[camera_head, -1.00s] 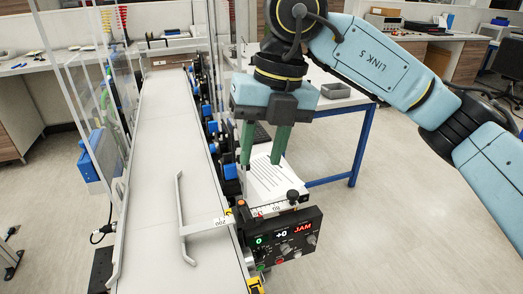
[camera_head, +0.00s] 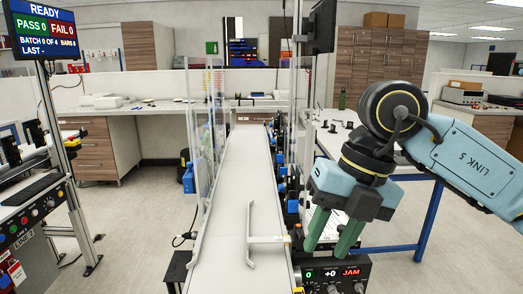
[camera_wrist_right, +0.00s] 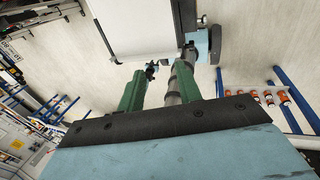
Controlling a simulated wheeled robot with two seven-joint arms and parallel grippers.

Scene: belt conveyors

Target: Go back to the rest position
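My right gripper (camera_head: 325,250) is in the head view right of the conveyor belt (camera_head: 243,170), above and behind a control panel (camera_head: 338,274). Its two green fingers are apart and nothing shows between them. The right wrist view also shows the gripper (camera_wrist_right: 161,75) with a gap between the fingers and a white flat surface (camera_wrist_right: 150,30) beyond them. The panel reads 0, +0 and a red JAM. My left gripper is not in view.
A light bent rail (camera_head: 250,235) crosses the bare belt. Clear panels (camera_head: 205,130) stand along its left side. A screen (camera_head: 40,30) reads READY, PASS 0, FAIL 0. Open floor lies left of the belt.

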